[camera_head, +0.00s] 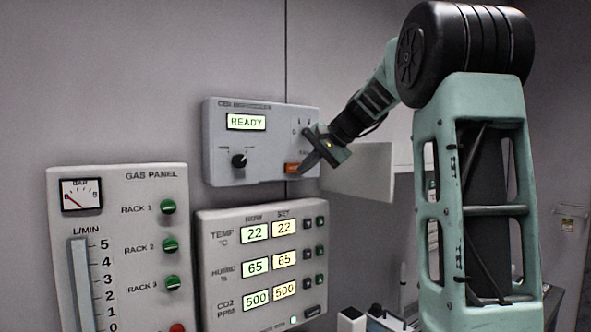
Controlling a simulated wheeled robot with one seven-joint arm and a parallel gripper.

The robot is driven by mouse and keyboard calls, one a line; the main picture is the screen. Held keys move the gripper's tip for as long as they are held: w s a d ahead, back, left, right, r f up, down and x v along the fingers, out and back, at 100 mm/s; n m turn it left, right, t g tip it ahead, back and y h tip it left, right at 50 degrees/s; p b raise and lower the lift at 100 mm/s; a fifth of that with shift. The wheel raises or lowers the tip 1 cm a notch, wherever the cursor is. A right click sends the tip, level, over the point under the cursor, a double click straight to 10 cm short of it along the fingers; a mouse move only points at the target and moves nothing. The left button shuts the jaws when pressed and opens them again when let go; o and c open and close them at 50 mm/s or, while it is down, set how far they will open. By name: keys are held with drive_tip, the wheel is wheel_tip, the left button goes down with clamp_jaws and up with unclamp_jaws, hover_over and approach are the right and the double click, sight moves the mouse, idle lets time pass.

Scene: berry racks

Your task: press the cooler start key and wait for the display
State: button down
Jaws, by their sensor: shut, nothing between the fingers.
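The grey control unit (218,166) on the wall has a lit display (246,122) that reads READY. A black knob (239,161) sits at its lower left. An orange-red key (291,168) is at its lower right, partly hidden by my gripper. I cannot read the unit's title or the label by this key. My gripper (303,170) is shut and empty, reaching in from the right with its tip at or just in front of the key. I cannot tell whether it touches or presses the key.
A gas panel (117,200) with green rack knobs stands at the left. Below the unit, a climate panel (207,290) shows 22, 65 and 500 in both columns. A pale flat panel (362,172) is right of the unit. Several small items stand at the bottom.

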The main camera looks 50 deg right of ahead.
idle(0.8)
drive_tip(key=shift+w+d, duration=0.1)
drive_tip(key=shift+w, duration=0.3)
drive_tip(key=shift+w+d, duration=0.15)
drive_tip(key=shift+w, duration=0.35)
idle(0.6)
drive_tip(key=shift+s, duration=0.2)
drive_tip(key=shift+s+a, duration=0.25)
drive_tip(key=shift+s, duration=0.45)
drive_tip(key=s+b, duration=0.1)
drive_tip(key=s, duration=0.1)
drive_tip(key=s+a+b, duration=0.1)
drive_tip(key=s, duration=0.2)
drive_tip(key=shift+b, duration=0.3)
